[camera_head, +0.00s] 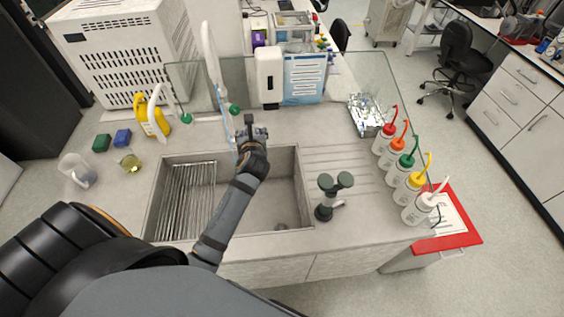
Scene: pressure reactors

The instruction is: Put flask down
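A small clear flask (130,164) with yellowish liquid stands upright on the counter, left of the sink. My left gripper (252,132) is over the back edge of the sink, well to the right of the flask and apart from it. Its fingers are dark and small, close to the tap's bluish spout, so I cannot tell whether they are open or shut. No flask shows between them. My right gripper is not in view.
A clear jug (77,170), green (102,143) and blue (122,138) sponges and a yellow bottle (151,117) surround the flask. The sink (283,205) and white tap (211,55) are central. An eyewash fixture (327,196) and several wash bottles (404,172) stand right.

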